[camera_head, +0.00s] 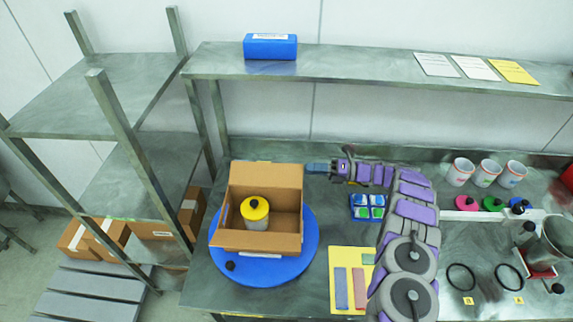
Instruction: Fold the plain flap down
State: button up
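An open brown cardboard box (290,212) sits on a round blue turntable (309,250). A jar (256,221) with a yellow lid stands inside it. A broad flap (265,175) stands up along the back of the box. Another flap (255,242) shows along the front edge. Neither shows a clear mark, so I cannot tell which is the plain flap. My gripper (312,168) is just right of the back flap's upper right corner, pointing left. Its fingers are too small to tell open from shut, or whether they touch the flap.
A small black knob (230,266) is on the turntable's front left. A shelf (350,70) runs above the bench's back. Cups (461,172) stand right.

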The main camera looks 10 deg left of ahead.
aim_at(289, 167)
jog(key=a, duration=1)
jog(key=shift+s+a+f, duration=0.15)
jog(key=shift+s+a, duration=0.1)
jog(key=shift+a, duration=0.05)
jog(key=d, duration=0.3)
jog(key=shift+d+r, duration=0.3)
jog(key=shift+d, duration=0.05)
jog(key=shift+c, duration=0.4)
jog(key=shift+d, duration=0.1)
jog(key=shift+c, duration=0.9)
jog(key=shift+a, duration=0.3)
jog(key=shift+c, duration=0.6)
jog(key=shift+a+f, duration=0.15)
jog(key=shift+a, duration=0.45)
jog(key=shift+a+f, duration=0.15)
jog(key=shift+a, duration=0.45)
grip_shut()
jog(key=shift+d+r, duration=0.15)
jog(key=shift+d, duration=0.7)
jog(key=shift+a, duration=0.35)
jog(key=shift+d, duration=0.1)
